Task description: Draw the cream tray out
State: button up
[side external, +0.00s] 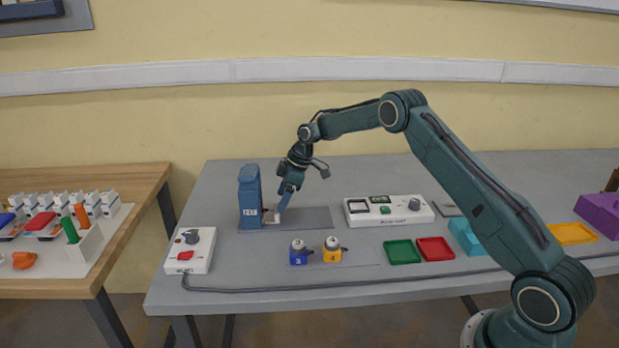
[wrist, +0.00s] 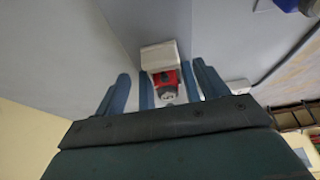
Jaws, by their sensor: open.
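The blue upright tester (side external: 250,198) stands on a grey plate at the left of the table. The cream tray (side external: 271,218) shows as a small pale piece low at the tester's right side. My gripper (side external: 279,214) is at that pale piece, pointing down, with blue fingers. In the wrist view the open gripper (wrist: 170,92) has fingers on both sides of a red part with a round grey piece (wrist: 165,82), below a pale block (wrist: 158,56). I cannot tell whether the fingers touch the tray, and the tester's opening is hidden.
A white box with a knob and red button (side external: 190,250) stands front left. A white panel (side external: 388,210) lies right, with green (side external: 402,252) and red (side external: 435,249) trays nearer the front.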

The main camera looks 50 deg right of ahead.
jog(key=shift+x, duration=2.05)
jog(key=shift+c, duration=0.4)
jog(key=c, duration=1.3)
jog(key=s+d, duration=0.8)
jog(key=d, duration=0.1)
jog(key=shift+s, duration=0.4)
jog(key=o, duration=1.2)
jog(key=shift+o, duration=0.9)
jog(key=shift+a, duration=0.1)
jog(key=shift+r, duration=0.1)
